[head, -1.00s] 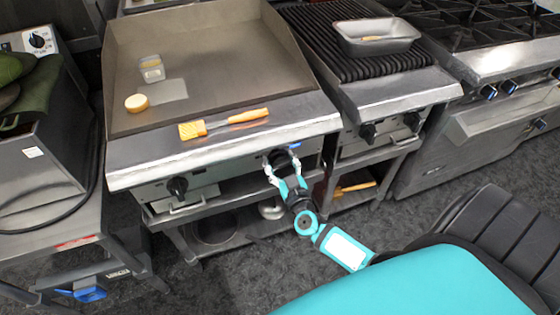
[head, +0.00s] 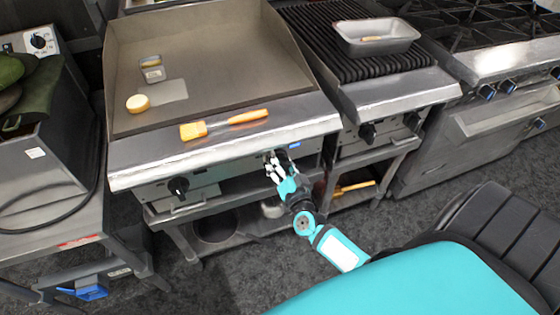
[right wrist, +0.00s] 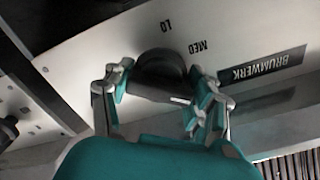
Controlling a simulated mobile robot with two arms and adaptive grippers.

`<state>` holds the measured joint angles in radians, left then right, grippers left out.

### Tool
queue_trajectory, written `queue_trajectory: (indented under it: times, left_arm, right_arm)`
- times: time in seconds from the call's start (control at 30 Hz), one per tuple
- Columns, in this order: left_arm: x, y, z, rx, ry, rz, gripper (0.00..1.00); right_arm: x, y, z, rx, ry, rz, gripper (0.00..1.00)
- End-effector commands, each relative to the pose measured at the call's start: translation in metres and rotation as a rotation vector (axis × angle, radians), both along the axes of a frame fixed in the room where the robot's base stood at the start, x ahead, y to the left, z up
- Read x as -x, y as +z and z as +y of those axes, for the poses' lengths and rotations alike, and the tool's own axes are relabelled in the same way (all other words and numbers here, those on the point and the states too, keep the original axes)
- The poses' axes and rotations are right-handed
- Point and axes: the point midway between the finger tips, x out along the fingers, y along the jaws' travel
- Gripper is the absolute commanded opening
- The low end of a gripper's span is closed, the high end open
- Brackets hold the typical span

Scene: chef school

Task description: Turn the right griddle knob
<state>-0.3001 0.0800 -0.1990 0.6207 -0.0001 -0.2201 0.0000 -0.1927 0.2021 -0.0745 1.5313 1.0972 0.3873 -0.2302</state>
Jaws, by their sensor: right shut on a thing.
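The griddle (head: 220,75) is a flat steel plate with raised walls at the left in the head view. Its right knob (right wrist: 160,70) is black and sits between my fingers in the right wrist view, beside the marks LO and MED. My right gripper (head: 273,162) is at the front panel, shut on this knob; in the right wrist view its fingers (right wrist: 152,92) lie on both sides of it. The gripper hides much of the knob in the head view. The left griddle knob (head: 178,187) is free. My left gripper is not in view.
A brush (head: 225,124), a round yellowish piece (head: 137,103) and a small clear container (head: 152,70) lie on the griddle. A grill (head: 345,50) with a metal pan (head: 377,37) stands to the right. A shelf runs below the griddle panel.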

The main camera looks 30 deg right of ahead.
Motion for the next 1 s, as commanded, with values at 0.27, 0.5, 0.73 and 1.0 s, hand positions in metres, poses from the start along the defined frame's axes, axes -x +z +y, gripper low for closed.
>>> queue_trajectory:
  times: [0.27,0.5,0.73,1.0]
  left_arm:
    - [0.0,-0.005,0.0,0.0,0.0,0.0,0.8]
    - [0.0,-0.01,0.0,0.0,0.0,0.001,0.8]
    - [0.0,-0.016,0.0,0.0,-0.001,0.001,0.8]
    - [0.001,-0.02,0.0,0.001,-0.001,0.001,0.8]
  right_arm:
    - [0.001,-0.002,0.0,-0.257,0.0,-0.059,0.25]
    - [0.0,-0.002,0.0,-0.48,0.0,-0.114,0.25]
    - [0.0,-0.002,0.0,-0.669,-0.001,-0.16,0.25]
    - [0.0,-0.002,0.0,-0.831,-0.002,-0.198,0.25]
